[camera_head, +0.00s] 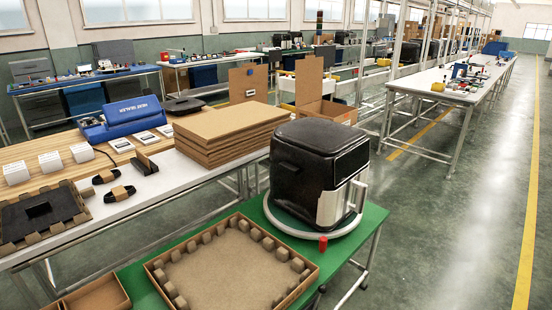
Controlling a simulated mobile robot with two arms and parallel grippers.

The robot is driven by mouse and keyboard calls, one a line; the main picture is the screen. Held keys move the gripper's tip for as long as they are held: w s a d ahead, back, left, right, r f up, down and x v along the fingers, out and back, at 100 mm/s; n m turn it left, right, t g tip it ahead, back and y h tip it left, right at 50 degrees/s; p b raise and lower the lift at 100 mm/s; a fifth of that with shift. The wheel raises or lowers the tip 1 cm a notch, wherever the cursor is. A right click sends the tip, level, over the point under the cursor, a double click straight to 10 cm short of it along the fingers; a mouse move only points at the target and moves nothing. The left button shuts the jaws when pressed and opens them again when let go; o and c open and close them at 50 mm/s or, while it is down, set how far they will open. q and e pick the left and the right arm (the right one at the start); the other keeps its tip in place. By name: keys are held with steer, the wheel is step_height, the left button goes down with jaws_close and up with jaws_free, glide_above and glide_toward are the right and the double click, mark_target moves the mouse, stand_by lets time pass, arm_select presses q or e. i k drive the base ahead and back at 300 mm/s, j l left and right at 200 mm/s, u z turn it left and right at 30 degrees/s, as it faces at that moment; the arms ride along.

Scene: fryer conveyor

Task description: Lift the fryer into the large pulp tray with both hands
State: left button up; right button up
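The black fryer (305,165) stands upright on a round white ring (318,232) on the green table top. Its light front panel and handle face right. The large pulp tray (225,262) is brown, with a row of raised blocks along its inner walls; its floor is bare. It lies in front of the fryer and to its left, close to the ring. Neither of my grippers is in the picture.
A smaller brown tray (97,296) is at the lower left. A stack of cardboard sheets (232,133) lies on the white table behind. Open floor (450,240) is on the right.

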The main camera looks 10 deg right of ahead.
mark_target(231, 276)
steer(key=i+l+u, duration=0.3)
steer(key=l, duration=0.15)
steer(key=l+u, duration=0.3)
steer(key=i+l+u, duration=0.1)
steer(key=l+u, duration=0.2)
steer(key=l, duration=0.3)
